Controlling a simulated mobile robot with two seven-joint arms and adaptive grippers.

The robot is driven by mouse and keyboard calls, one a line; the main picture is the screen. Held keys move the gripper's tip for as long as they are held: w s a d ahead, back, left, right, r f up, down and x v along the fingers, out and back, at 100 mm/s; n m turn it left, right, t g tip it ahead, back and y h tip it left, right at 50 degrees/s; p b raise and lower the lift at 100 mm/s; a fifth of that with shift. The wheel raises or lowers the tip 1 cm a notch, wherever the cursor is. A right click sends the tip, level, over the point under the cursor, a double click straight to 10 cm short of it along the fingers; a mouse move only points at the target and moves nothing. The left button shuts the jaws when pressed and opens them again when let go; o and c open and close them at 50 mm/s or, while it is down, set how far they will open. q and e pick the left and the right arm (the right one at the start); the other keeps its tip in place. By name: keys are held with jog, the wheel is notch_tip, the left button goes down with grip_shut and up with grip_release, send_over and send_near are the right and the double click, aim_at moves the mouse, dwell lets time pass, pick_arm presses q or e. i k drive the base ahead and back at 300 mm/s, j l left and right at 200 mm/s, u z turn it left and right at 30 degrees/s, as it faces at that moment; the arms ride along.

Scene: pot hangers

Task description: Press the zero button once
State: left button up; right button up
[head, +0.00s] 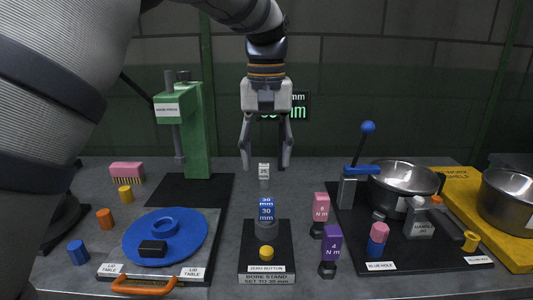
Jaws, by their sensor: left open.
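The zero button (266,253) is a yellow round knob on the front of the black bore stand (266,279), above a label reading ZERO BUTTON. A grey cylinder with blue blocks marked 30 mm (266,212) stands on the same stand behind the button. My left gripper (264,162) points down with its fingers apart, beyond and above the stand, clear of the button. A small grey block marked 25 (264,172) shows between and below its fingertips. A dark display with green digits (299,107) is partly hidden behind the gripper. My right gripper is out of view.
Left are a green press (197,135), a blue lid (140,240) and an orange handle (143,287). Right are torque tools marked 6 N m (321,208) and 4 N m (332,245), a blue-knobbed lever (368,128) and a pot (402,185). My left arm covers the upper left.

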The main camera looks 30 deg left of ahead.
aim_at(265, 252)
jog(key=k, duration=1)
